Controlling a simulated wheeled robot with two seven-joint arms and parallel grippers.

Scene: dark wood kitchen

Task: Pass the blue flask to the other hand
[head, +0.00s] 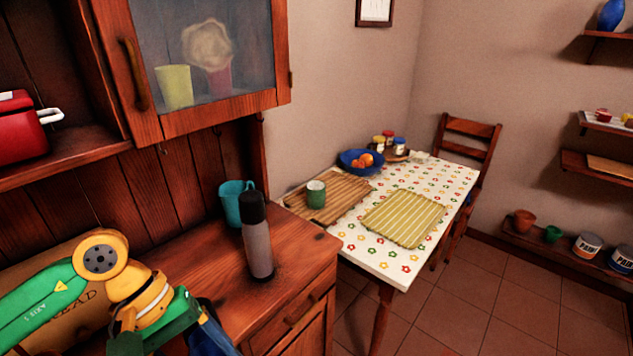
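My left arm comes in at the bottom left, and my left gripper (176,318) is low in front of the counter, partly cut off by the bottom edge. A dark blue shape (212,338) shows at its right side, cut by the frame. I cannot tell whether it is the blue flask or part of the gripper. The fingertips are hidden. A grey flask with a black cap (258,247) stands upright on the wooden counter (297,240), to the right of and apart from the gripper. My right gripper is not in view.
A teal mug (231,203) stands behind the grey flask. A bread box (60,300) is behind my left arm. The cabinet door (210,110) hangs above. A table (385,262) with boards, a green cup (316,195) and a blue bowl (352,167) is beyond the counter.

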